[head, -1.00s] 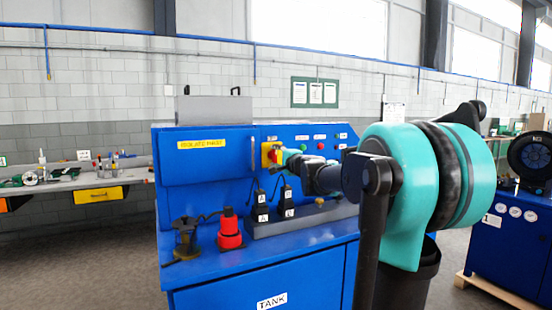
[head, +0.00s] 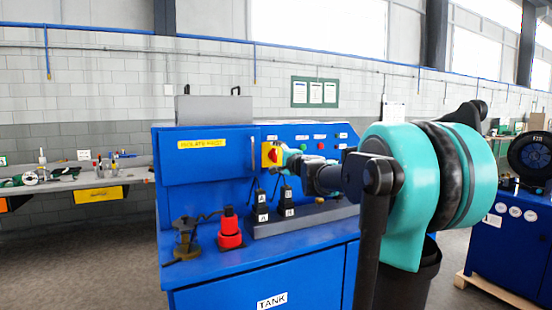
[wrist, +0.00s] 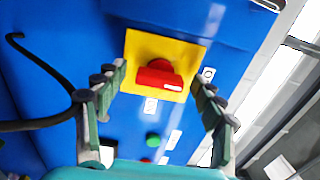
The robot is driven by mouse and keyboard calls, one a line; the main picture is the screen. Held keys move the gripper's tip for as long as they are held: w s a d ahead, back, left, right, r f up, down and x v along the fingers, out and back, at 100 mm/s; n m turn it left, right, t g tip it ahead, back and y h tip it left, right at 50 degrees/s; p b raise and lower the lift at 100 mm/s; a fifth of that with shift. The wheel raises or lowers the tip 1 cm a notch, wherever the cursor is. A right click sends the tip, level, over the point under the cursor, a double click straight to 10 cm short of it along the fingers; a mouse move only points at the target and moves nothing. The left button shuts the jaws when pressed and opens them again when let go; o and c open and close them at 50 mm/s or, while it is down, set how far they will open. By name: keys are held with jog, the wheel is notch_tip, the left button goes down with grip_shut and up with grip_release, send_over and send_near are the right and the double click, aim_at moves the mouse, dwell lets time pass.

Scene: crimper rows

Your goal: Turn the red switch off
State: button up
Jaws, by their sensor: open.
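The red switch (wrist: 158,74) is a rotary knob on a yellow square plate (wrist: 137,46) on the blue machine's panel. In the wrist view it sits between and beyond my two fingers, with its white mark toward the right end. In the head view the switch (head: 273,154) shows at the left of the panel, with my gripper (head: 286,153) just right of it and partly over the plate. My gripper (wrist: 160,82) is open, one finger on each side of the knob. I cannot tell whether the fingertips touch the plate.
Green and red buttons sit near the switch. A black cable (wrist: 40,125) curves at left in the wrist view. A side bench (head: 75,182) stands at left.

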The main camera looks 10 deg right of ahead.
jog(key=v, duration=1.2)
